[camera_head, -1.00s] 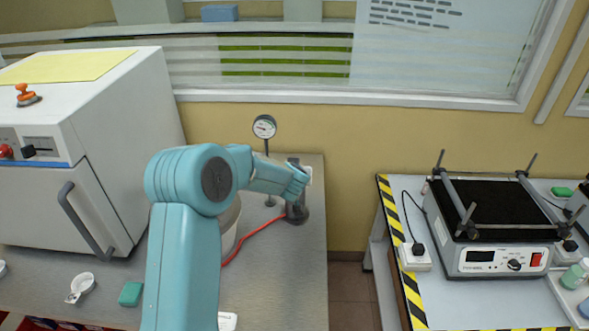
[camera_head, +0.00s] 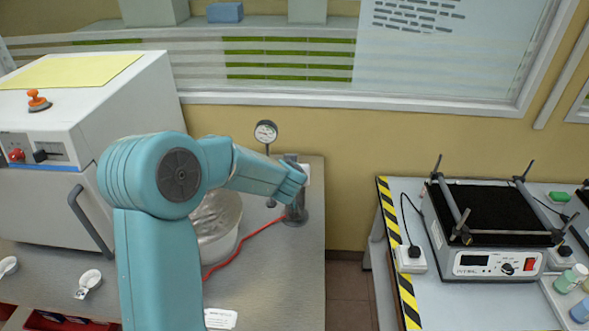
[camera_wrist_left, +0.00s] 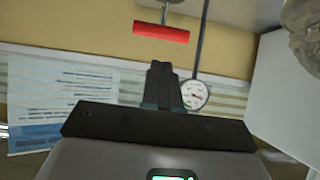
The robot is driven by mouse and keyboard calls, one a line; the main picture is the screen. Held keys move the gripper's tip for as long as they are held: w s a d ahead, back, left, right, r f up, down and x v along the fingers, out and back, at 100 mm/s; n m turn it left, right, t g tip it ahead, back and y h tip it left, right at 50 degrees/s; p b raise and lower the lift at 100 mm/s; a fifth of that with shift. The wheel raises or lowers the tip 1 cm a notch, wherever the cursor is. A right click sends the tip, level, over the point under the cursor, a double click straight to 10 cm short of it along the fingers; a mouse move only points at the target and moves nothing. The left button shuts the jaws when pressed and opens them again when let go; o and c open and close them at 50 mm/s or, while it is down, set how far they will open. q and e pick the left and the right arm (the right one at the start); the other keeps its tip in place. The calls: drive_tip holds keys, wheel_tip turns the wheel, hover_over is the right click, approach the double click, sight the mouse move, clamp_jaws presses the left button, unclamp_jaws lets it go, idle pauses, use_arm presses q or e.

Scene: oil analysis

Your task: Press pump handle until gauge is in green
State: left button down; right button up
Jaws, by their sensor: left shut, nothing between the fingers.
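The hand pump (camera_head: 297,212) stands as a dark cylinder near the right edge of the left bench. Its red handle (camera_wrist_left: 161,31) on a metal rod shows in the left wrist view, where the scene appears upside down. The handle is hidden behind my arm in the head view. The round white gauge (camera_head: 265,132) stands on a thin post behind the pump; it also shows in the left wrist view (camera_wrist_left: 194,95). Its needle is too small to read surely. My left gripper (camera_wrist_left: 164,75) is shut and empty, its fingertips apart from the handle in the picture.
A white oven (camera_head: 90,110) stands at left. A gap separates this bench from the right table (camera_head: 400,290), which bears a black-topped shaker (camera_head: 487,225).

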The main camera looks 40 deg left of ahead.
use_arm(q)
drive_tip(key=shift+v, duration=1.6)
drive_tip(key=shift+d, duration=0.1)
